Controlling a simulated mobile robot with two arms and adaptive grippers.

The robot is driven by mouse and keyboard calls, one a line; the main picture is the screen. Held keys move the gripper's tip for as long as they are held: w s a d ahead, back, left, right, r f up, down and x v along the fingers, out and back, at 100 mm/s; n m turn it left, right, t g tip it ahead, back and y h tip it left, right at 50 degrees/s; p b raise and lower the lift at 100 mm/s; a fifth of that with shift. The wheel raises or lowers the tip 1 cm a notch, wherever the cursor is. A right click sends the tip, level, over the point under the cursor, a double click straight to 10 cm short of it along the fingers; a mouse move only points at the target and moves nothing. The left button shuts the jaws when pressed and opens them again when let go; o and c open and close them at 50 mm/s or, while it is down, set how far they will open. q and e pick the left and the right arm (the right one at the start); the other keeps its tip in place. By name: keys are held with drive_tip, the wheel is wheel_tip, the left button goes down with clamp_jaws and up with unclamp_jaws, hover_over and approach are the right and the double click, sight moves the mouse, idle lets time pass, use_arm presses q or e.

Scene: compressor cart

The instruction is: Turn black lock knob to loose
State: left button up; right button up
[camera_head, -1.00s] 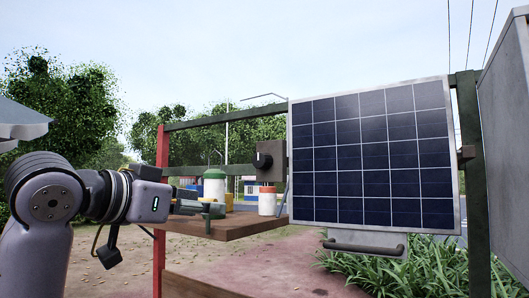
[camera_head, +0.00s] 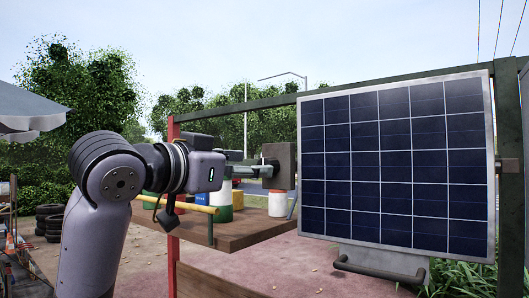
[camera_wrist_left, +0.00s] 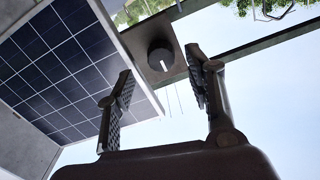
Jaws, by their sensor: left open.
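The black lock knob (camera_wrist_left: 160,58) is a round dial with a white mark on its face. It sits on a brown block (camera_head: 281,155) at the left of the solar panel. In the head view the knob is mostly hidden by my fingers. My left gripper (camera_head: 264,169) reaches in from the left and points at the block. In the left wrist view the left gripper (camera_wrist_left: 160,62) is open, with one finger on each side of the knob in the picture. Both fingers look apart from it, and nothing is between them but the knob beyond. My right gripper is not in view.
The solar panel (camera_head: 395,165) with a dark handle (camera_head: 382,272) stands close to the block's right. A wooden shelf (camera_head: 235,236) below holds a white-and-green container (camera_head: 218,212) and other items. A green rail (camera_head: 235,106) and a red post (camera_head: 172,215) frame it.

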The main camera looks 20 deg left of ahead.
sight(258, 164)
use_arm(q)
drive_tip(key=p+x, duration=0.1)
drive_tip(key=x, duration=0.2)
drive_tip(key=shift+w+r+p, duration=0.2)
drive_tip(key=shift+w+p, duration=0.15)
drive_tip(key=shift+w, duration=0.05)
drive_tip(key=shift+w+d+f, duration=0.2)
drive_tip(key=shift+w+d, duration=0.15)
drive_tip(key=shift+w, duration=0.35)
drive_tip(key=shift+s+a, duration=0.1)
drive_tip(key=shift+s, duration=0.05)
drive_tip(key=shift+c, duration=1.1)
drive_tip(key=c, duration=0.8)
drive_tip(key=shift+c, duration=0.7)
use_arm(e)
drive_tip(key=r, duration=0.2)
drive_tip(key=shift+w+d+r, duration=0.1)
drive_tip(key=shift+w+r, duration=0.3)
